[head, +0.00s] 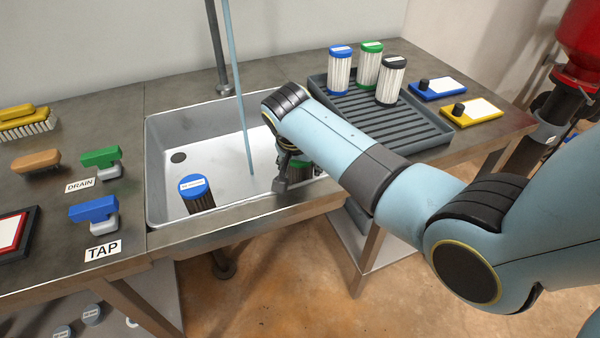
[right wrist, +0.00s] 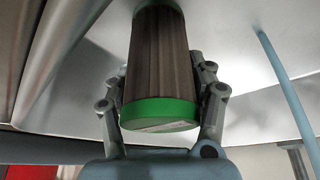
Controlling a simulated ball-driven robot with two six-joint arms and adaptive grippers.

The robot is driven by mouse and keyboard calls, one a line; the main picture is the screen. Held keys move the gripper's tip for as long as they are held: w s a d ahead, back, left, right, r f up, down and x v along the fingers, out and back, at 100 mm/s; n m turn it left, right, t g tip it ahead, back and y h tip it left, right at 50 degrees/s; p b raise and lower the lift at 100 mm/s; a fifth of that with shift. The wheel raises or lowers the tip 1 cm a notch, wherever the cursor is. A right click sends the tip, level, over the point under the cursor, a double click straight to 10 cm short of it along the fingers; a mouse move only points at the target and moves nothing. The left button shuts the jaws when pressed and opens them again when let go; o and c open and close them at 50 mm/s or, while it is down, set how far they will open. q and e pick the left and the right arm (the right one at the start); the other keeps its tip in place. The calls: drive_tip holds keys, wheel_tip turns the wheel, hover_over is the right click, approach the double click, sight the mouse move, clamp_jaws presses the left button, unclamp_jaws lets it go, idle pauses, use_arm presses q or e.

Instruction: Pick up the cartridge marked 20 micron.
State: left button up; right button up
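My right gripper (right wrist: 160,80) reaches down into the sink and is closed around a cartridge (right wrist: 160,55) with a green cap and brown pleats. Its fingers lie against both sides of the body, just past the cap. In the head view my arm hides most of this cartridge; a little of the green cap (head: 300,168) shows. Its label is too oblique to read. A blue-capped cartridge (head: 197,193) with dark pleats stands in the sink, its label too small to read surely. My left gripper is not in view.
The grey sink (head: 172,130) has raised walls, and a thin blue rod (head: 237,90) slants into it. A ribbed tray (head: 420,128) holds blue-, green- and black-capped white cartridges. DRAIN (head: 100,158) and TAP (head: 94,210) handles and brushes are on the left.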

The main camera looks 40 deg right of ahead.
drive_tip(key=c, duration=0.3)
drive_tip(key=shift+c, duration=0.2)
